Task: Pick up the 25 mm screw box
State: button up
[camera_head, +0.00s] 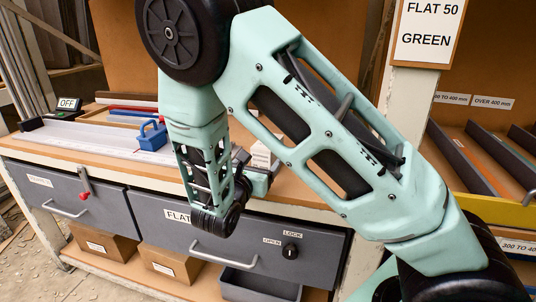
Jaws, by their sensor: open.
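A small white box (262,156) stands on the bench top behind my arm and is partly hidden by it. Its print is too small to read, so I cannot tell whether it is the 25 mm screw box. My gripper (242,158) is low over the bench top, just left of this box, and mostly covered by my own arm links. Its jaws are open. I cannot tell whether a finger touches the box.
A blue block (152,137) sits on a long pale rail (85,139) at left. Grey drawers (75,198) with handles and a lock knob (290,251) front the bench. Labelled cardboard boxes (172,262) and a grey bin (260,284) are below. A post with a sign (427,30) and racks stand right.

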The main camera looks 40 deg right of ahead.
jog(key=x, duration=0.4)
jog(key=shift+w+d, duration=0.15)
jog(key=shift+d, duration=0.2)
jog(key=c, duration=1.4)
